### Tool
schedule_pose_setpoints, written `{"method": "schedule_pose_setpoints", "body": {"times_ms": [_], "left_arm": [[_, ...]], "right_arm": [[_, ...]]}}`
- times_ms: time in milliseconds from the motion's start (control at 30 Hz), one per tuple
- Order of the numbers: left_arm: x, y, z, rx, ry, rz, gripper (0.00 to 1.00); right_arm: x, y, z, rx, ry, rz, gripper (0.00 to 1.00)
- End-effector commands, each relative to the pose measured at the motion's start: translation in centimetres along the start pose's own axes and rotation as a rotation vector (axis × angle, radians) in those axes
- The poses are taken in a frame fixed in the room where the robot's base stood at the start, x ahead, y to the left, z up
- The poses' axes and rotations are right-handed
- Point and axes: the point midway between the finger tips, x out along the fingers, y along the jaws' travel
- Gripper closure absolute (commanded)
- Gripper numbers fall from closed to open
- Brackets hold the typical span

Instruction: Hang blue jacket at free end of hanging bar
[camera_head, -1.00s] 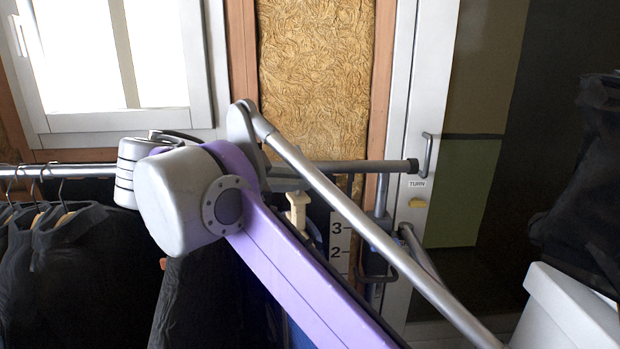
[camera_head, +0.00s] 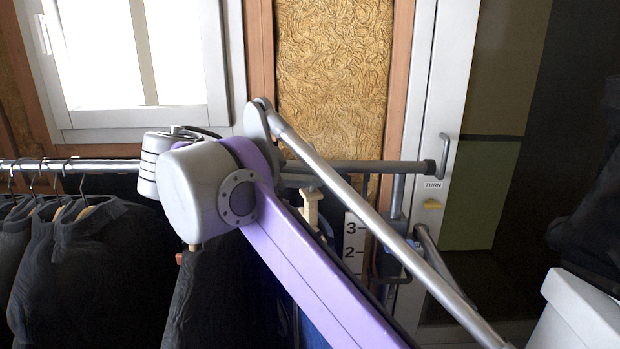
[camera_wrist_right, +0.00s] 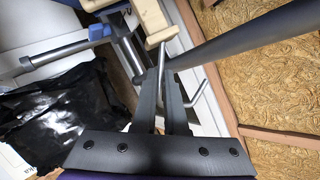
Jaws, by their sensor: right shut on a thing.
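The hanging bar (camera_head: 370,167) runs across the head view, and its right end has a dark cap with no garment near it. My right gripper (camera_wrist_right: 160,95) shows in the wrist view, shut on a thin metal hook (camera_wrist_right: 172,62) that meets a pale wooden hanger (camera_wrist_right: 158,34). A pale wooden piece (camera_head: 310,207), which looks like this hanger, shows below the bar in the head view. The dark bar (camera_wrist_right: 265,35) passes close by, above right of the fingers. Only a sliver of blue cloth (camera_head: 311,333) shows behind my purple arm. My left gripper is out of view.
Several dark jackets (camera_head: 85,250) hang on the bar at the left, and another dark garment (camera_head: 225,290) hangs behind my arm. A door with a handle (camera_head: 444,155) stands beyond the bar's end. A white box (camera_head: 585,310) is at lower right.

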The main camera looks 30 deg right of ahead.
Motion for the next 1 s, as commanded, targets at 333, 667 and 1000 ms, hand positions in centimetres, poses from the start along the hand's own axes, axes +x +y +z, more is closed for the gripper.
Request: {"method": "schedule_pose_setpoints", "body": {"times_ms": [333, 667, 1000], "left_arm": [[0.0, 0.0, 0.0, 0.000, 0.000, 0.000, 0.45], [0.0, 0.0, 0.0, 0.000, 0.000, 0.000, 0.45], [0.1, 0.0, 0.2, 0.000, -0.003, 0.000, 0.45]], "right_arm": [[0.6, -1.4, 0.5, 0.001, 0.003, -0.001, 1.00], [1.2, -2.4, 1.2, 0.000, 0.003, -0.003, 1.00], [1.9, -2.2, 2.8, 0.000, -0.001, -0.004, 1.00]]}}
